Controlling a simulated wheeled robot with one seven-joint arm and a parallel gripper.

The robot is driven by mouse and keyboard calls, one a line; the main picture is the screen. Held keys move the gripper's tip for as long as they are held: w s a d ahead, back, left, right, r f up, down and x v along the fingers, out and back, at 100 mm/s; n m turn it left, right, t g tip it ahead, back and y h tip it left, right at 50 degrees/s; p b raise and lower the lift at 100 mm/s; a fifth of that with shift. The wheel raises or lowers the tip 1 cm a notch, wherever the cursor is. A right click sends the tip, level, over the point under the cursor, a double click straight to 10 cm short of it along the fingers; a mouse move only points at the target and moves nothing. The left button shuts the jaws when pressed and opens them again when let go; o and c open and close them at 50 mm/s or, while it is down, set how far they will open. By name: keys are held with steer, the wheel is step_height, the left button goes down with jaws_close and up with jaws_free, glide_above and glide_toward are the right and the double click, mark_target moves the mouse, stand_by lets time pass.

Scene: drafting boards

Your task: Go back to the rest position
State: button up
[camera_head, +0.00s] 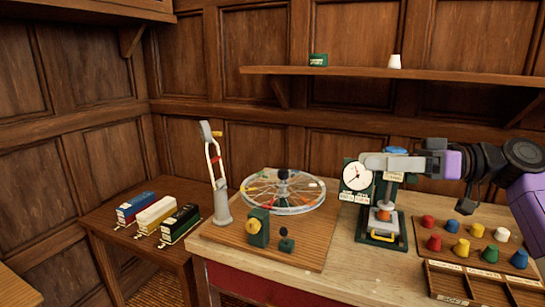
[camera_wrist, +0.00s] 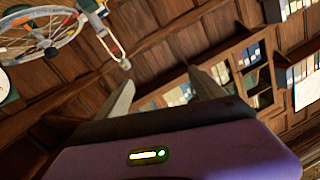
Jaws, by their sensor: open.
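My arm comes in from the right in the head view, and my gripper (camera_head: 378,162) points left. It overlaps the green dial press (camera_head: 382,226) in the picture; I cannot tell how far in front of it the gripper is. In the wrist view my gripper (camera_wrist: 162,82) shows its two fingers spread apart with nothing between them. Behind the fingers are wood panelling and shelves.
The bench (camera_head: 345,262) carries a rack of coloured knobs (camera_head: 463,238) and an open compartment tray (camera_head: 470,283) under my arm. A tall lever stand (camera_head: 221,205) rises left of the wheel. A wall shelf (camera_head: 440,76) runs above. Three small boxes (camera_head: 155,214) sit on the left table.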

steer(key=w+f+m+t+h, duration=0.55)
steer(key=f+m+t, duration=0.4)
steer(key=f, duration=0.35)
steer(key=s+d+f+m+t+h, duration=0.2)
steer(key=s+f+m+t+h, duration=0.45)
steer(key=f, duration=0.65)
steer(key=s+f+n+g+h, duration=0.1)
steer(key=s+f, duration=0.1)
steer(key=s, duration=1.3)
steer(key=s+a+f+n+g+h, duration=0.1)
steer(key=s+f+g+h, duration=0.1)
steer(key=s, duration=1.4)
steer(key=s+f+n+g+h, duration=0.1)
steer(key=s+f, duration=0.3)
steer(key=s, duration=1.2)
steer(key=shift+a+n+g+h+b, duration=0.3)
steer(key=shift+a+n+g+b, duration=0.15)
steer(key=shift+g, duration=0.25)
steer(key=shift+d, duration=0.1)
